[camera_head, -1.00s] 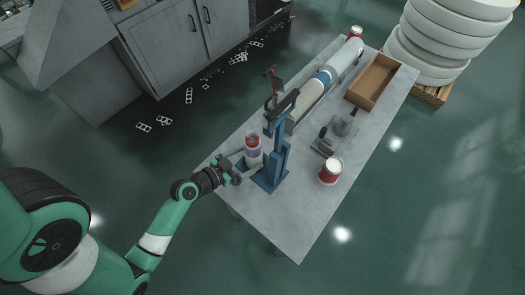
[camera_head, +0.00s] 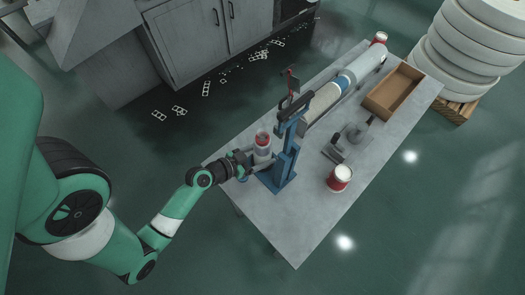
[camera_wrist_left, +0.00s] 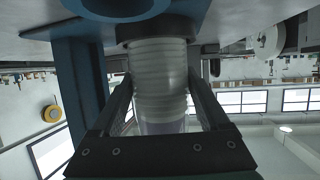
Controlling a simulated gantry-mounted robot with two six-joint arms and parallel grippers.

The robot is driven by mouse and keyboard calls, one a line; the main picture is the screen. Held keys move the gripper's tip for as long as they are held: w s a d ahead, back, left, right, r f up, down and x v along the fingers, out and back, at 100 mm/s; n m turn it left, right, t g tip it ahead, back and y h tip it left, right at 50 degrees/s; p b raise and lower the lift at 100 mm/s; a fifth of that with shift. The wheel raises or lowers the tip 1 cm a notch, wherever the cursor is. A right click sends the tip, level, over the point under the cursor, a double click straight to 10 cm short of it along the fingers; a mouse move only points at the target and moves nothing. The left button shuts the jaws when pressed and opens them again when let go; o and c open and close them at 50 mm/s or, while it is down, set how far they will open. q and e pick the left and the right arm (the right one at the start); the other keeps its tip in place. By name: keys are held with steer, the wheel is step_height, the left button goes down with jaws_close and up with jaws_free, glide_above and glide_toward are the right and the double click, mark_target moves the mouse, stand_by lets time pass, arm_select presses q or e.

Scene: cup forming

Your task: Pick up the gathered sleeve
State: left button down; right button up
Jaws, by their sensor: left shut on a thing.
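The gathered sleeve (camera_wrist_left: 160,85) is a whitish, ribbed, translucent stack between the two fingers in the left wrist view. In the head view it is the pale cylinder (camera_head: 263,152) with a red top, close beside the blue stand (camera_head: 285,162). My left gripper (camera_head: 248,161) reaches it from the left and is shut on it; its fingers (camera_wrist_left: 161,108) lie along both sides in the left wrist view. A dark collar and a blue part adjoin the sleeve there. I cannot tell whether the sleeve is clear of the table. My right gripper is not in view.
The grey table (camera_head: 290,225) also bears a long roll (camera_head: 330,95), an open brown box (camera_head: 394,90), a grey tool (camera_head: 347,140) and a red-and-white can (camera_head: 339,178). Another can (camera_head: 379,38) stands at the far end. The near table corner is clear.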

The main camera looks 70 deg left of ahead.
mark_target(257, 140)
arm_select(q)
steer(key=shift+r, duration=0.1)
step_height(257, 140, up, 9)
steer(key=p, duration=0.3)
steer(key=shift+r, duration=0.45)
